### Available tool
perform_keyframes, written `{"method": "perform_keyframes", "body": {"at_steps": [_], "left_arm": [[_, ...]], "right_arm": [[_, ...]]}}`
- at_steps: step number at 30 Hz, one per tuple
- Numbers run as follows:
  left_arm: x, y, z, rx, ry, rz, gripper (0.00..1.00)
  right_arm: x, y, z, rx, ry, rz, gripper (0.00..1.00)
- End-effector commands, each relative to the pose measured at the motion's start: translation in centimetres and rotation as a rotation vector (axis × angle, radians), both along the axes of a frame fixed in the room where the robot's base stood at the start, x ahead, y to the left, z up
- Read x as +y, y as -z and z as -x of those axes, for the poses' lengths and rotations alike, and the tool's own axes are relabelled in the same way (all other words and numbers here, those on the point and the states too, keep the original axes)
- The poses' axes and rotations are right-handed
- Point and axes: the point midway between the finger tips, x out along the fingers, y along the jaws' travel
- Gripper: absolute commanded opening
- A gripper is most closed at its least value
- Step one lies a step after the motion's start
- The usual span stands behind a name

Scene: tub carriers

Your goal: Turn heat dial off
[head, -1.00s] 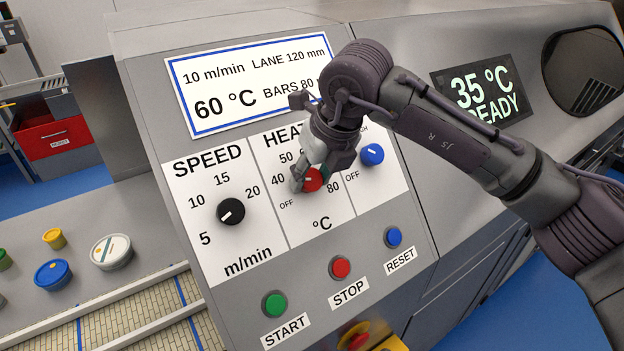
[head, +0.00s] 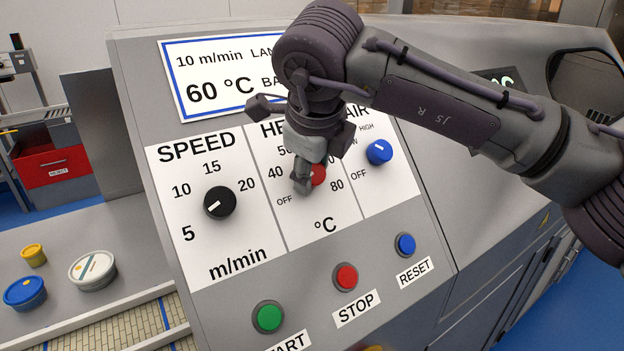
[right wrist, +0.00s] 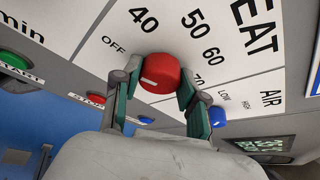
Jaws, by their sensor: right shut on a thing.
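The red heat dial (head: 319,174) sits on the white HEAT panel (head: 318,245), between the speed and air dials. My right gripper (head: 308,180) is at the dial, and its arm covers part of the HEAT label. In the right wrist view, the gripper's two fingers (right wrist: 155,92) are shut on the red dial (right wrist: 160,70), one on each side. A white mark shows low on the dial's side there. The OFF label (right wrist: 113,44) is beside the dial. I cannot tell for sure which setting the dial points to. My left gripper is not in view.
The black speed dial (head: 220,203) is left of the heat dial and the blue air dial (head: 379,151) is right. Green start (head: 268,317), red stop (head: 345,277) and blue reset (head: 405,244) buttons lie below. Several tubs stand at the left.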

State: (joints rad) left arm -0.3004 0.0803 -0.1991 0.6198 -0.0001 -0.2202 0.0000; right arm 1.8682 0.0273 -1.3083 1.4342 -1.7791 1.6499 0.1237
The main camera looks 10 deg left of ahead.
Motion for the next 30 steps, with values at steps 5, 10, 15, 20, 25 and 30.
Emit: {"method": "perform_keyframes", "body": {"at_steps": [5,10,15,20,25,30], "left_arm": [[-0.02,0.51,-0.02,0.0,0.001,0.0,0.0],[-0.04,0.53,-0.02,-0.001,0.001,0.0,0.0],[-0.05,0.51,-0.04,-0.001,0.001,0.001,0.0],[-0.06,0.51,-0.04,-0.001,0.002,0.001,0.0],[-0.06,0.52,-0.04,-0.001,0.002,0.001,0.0],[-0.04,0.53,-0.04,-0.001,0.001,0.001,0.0]], "right_arm": [[0.04,-0.02,0.02,-0.02,-0.024,0.017,0.07],[0.04,-0.1,0.02,-0.025,-0.031,0.022,0.07],[0.05,-0.11,0.02,-0.025,-0.031,0.022,0.07],[0.04,-0.11,0.01,-0.025,-0.031,0.022,0.52],[0.02,-0.08,0.02,-0.024,-0.03,0.021,0.67],[0.02,-0.04,0.02,-0.024,-0.029,0.022,0.67]]}}
